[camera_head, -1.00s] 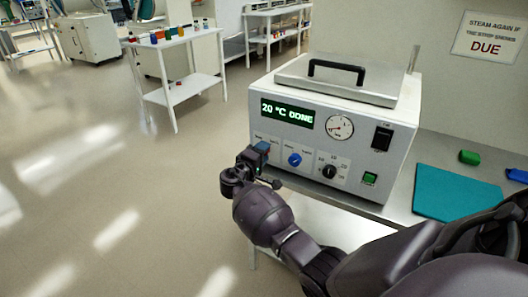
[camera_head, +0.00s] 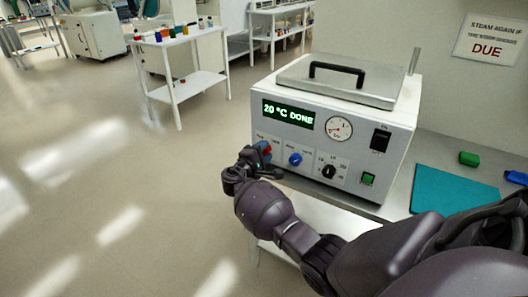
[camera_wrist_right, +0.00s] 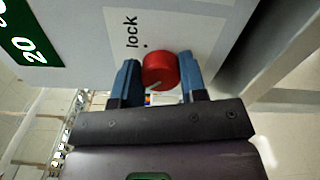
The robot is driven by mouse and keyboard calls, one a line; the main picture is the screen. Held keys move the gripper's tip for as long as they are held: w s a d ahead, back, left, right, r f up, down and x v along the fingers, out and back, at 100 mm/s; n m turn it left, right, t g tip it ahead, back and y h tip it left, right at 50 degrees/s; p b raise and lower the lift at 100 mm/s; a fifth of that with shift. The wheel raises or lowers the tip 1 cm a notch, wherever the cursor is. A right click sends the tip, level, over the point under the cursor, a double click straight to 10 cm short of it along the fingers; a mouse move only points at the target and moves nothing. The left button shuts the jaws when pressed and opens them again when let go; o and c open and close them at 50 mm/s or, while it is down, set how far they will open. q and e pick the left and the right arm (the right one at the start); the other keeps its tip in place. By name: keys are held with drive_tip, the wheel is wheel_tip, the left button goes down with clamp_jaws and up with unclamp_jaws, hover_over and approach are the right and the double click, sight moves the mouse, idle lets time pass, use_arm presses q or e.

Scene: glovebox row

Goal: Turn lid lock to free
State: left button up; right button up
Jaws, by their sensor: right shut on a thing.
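The lid lock is a red round knob (camera_wrist_right: 160,70) on the machine's front panel, beside the printed word "lock" and a dot. Its pale pointer mark is at the lower left in the right wrist view, away from that dot. My right gripper (camera_wrist_right: 161,80) is shut on the knob, one blue finger on each side. In the head view the right gripper (camera_head: 262,153) reaches the panel's lower left corner and mostly hides the knob. The machine's metal lid (camera_head: 335,82) is down. Its display (camera_head: 288,114) reads "20 °C DONE". My left gripper is not in view.
A blue knob (camera_head: 295,159), a black knob (camera_head: 328,171), a green button (camera_head: 368,179) and a black switch (camera_head: 380,138) are to the right on the panel. A teal mat (camera_head: 455,192) and a green block (camera_head: 468,158) lie on the bench. Open floor is left.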

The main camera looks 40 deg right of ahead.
drive_tip(key=o, duration=0.7)
drive_tip(key=shift+o, duration=1.2)
drive_tip(key=shift+a, duration=0.15)
drive_tip(key=v, duration=1)
drive_tip(key=shift+s+a+p, duration=0.2)
drive_tip(key=shift+a+p, duration=0.05)
drive_tip(key=shift+p, duration=0.15)
